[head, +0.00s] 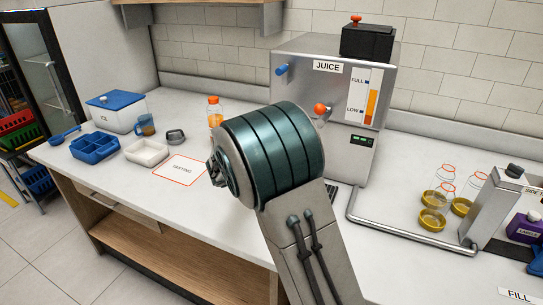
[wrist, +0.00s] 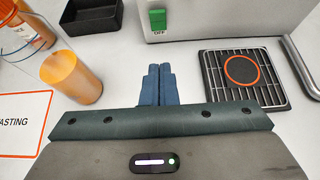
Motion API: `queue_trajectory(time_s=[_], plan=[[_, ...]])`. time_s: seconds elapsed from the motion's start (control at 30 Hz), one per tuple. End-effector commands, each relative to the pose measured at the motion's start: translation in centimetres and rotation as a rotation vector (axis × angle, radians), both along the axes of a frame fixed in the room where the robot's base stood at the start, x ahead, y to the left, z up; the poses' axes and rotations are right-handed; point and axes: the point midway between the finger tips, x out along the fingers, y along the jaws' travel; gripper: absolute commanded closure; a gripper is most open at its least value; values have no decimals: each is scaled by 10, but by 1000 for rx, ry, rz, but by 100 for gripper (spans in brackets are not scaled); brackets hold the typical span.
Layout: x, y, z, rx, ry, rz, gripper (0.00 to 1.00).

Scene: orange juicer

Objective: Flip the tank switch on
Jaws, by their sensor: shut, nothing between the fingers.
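The steel juice machine (head: 310,90) stands at the back of the counter with an orange level gauge marked FULL and LOW. In the wrist view, a green switch (wrist: 157,20) sits low on the machine's face (wrist: 215,18), with OFF printed under it. I cannot tell which way the switch is tilted. My gripper (wrist: 157,70) is shut and empty, its blue fingers pointing toward the switch, apart from it and just below it in the picture. In the head view my own arm hides the switch and fingertips.
A drip grate (wrist: 243,75) with an orange ring lies right of my fingers. An orange-filled container (wrist: 70,78) and a black tray (wrist: 90,15) are to the left.

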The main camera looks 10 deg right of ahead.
Motion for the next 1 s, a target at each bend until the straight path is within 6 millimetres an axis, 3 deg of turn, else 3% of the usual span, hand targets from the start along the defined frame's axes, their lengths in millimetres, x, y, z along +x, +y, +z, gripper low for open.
queue_trajectory(time_s=[0.53,0.73,1.0], plan=[[72,-50,-49,0,1,-4,100],[94,-64,-37,1,0,-3,100],[103,-69,-36,0,0,-1,100]])
